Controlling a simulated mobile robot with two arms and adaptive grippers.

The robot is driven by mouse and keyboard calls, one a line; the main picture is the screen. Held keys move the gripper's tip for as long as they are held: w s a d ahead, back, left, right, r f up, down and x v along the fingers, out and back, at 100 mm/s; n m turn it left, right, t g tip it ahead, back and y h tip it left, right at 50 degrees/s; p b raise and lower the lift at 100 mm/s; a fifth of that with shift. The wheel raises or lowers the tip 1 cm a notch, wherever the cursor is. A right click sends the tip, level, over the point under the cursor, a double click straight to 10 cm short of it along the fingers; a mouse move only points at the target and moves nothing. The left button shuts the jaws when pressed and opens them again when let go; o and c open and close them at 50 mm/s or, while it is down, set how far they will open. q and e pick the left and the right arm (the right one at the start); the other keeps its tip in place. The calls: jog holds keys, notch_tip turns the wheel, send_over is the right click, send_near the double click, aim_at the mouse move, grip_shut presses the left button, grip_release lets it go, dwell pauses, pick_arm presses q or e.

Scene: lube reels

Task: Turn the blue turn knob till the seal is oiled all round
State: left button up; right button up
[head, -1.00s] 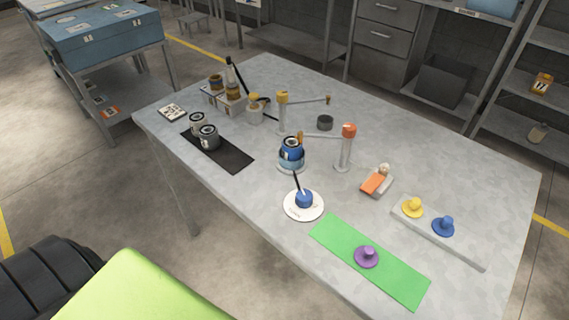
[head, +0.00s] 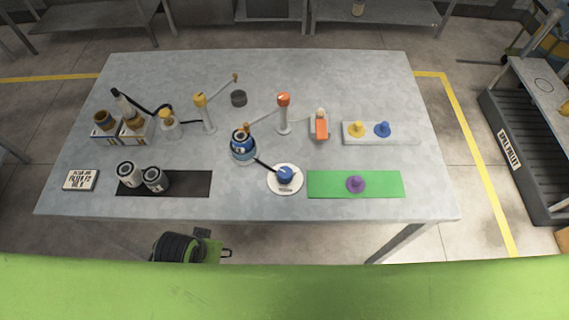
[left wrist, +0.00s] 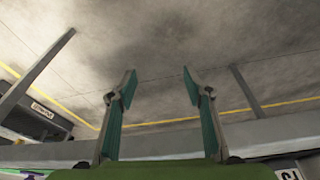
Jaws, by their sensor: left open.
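A blue knob (head: 285,174) sits on a round white plate (head: 285,187) near the table's front edge. A black rod runs from it up-left towards a blue reel-like canister (head: 242,150) on a round base. An orange-capped post (head: 284,114) stands behind, its arm reaching over the canister. A second blue knob (head: 382,129) sits on a pale tray at the right. The seal is too small to make out. My left gripper (left wrist: 159,80) is open and empty in the left wrist view, away from these things. My right gripper is in neither view.
A purple knob (head: 356,184) sits on a green mat (head: 320,184). A yellow-capped post (head: 205,114) and dark-and-white canisters (head: 155,180) stand left. The table's back right is clear.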

pick_arm(q)
notch_tip(320, 180, up, 10)
jog(key=d+p, duration=0.1)
jog(key=p, duration=0.1)
jog(key=w+d+h, duration=0.1)
jog(key=w+d, duration=0.1)
jog(key=d, duration=0.1)
jog(key=w+d+r+h, duration=0.1)
jog(key=w+d, duration=0.1)
jog(key=d, duration=0.2)
jog(key=w+d+r, duration=0.1)
jog(key=w+d, duration=0.1)
jog(key=d, duration=0.1)
jog(key=shift+w+d+r+h, duration=0.15)
jog(key=shift+r+h, duration=0.05)
jog(key=shift+h, duration=0.2)
jog(key=w+d+r+m+g, duration=0.2)
jog(key=w+d+r, duration=0.35)
jog(key=d, duration=0.45)
jog(key=n+g+y+p, duration=0.1)
jog(key=y, duration=0.2)
send_near(285, 173)
notch_tip(285, 173, down, 10)
jog(key=shift+d+f+p, duration=0.1)
jog(key=shift+p, duration=1.15)
jog(key=c, duration=1.1)
